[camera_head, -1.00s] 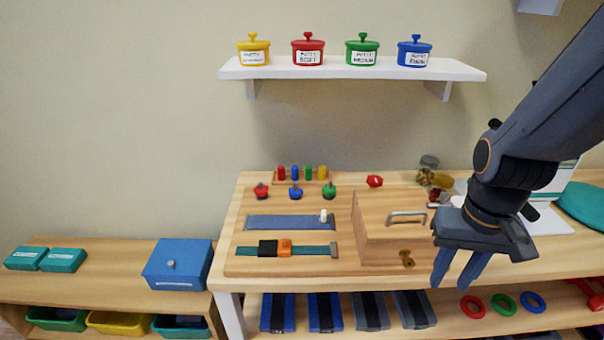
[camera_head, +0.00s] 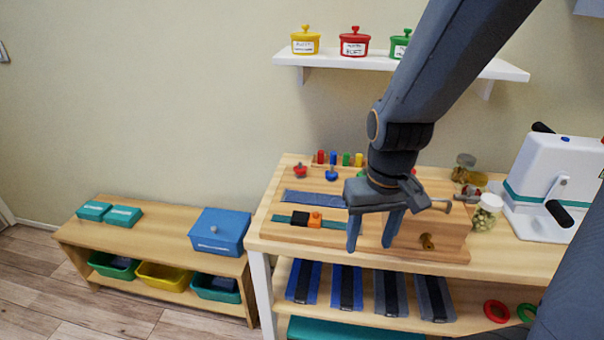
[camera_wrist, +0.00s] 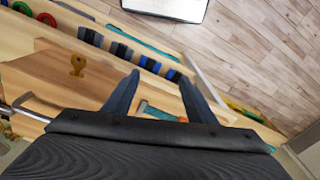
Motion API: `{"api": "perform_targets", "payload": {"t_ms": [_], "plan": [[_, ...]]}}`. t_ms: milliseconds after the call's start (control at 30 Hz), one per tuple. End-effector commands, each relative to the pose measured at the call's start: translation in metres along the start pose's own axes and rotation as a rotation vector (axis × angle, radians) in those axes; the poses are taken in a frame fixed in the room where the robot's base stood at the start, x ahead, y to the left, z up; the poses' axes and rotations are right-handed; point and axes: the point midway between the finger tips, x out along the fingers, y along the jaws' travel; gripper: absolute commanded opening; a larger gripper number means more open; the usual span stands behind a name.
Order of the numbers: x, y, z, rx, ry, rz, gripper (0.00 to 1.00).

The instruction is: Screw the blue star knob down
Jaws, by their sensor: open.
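The blue star knob (camera_head: 332,173) stands on the wooden board on the table, between the red star knob (camera_head: 300,170) and a green one mostly hidden by my arm. My gripper (camera_head: 370,245) is open and empty, fingers pointing down, in front of and to the right of the blue knob. In the wrist view my two fingers (camera_wrist: 160,95) are spread with nothing between them. The blue knob cannot be made out in the wrist view.
A blue strip (camera_head: 312,199) and a buckle strap (camera_head: 300,220) lie on the board (camera_head: 285,236). A wooden box with a handle and a brass key (camera_head: 427,241) is at the right. Coloured pegs (camera_head: 333,157) stand behind the knobs. A white machine (camera_head: 545,175) is far right.

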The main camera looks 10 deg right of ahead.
Motion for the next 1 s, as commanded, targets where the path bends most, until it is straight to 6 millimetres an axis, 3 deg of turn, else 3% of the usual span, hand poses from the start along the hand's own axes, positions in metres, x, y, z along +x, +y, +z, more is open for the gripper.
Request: {"api": "perform_targets", "payload": {"t_ms": [167,300,400,500,633,767,1000], "plan": [[-0.001,0.006,-0.098,-0.117,0.077,-0.050,0.51],[0.000,0.015,-0.190,-0.248,0.169,-0.084,0.51],[0.001,0.024,-0.243,-0.333,0.233,-0.093,0.51],[0.002,0.030,-0.281,-0.398,0.283,-0.095,0.51],[0.004,0.035,-0.306,-0.443,0.318,-0.094,0.51],[0.012,0.035,-0.314,-0.456,0.326,-0.093,0.51],[0.045,0.029,-0.323,-0.456,0.324,-0.094,0.51]]}}
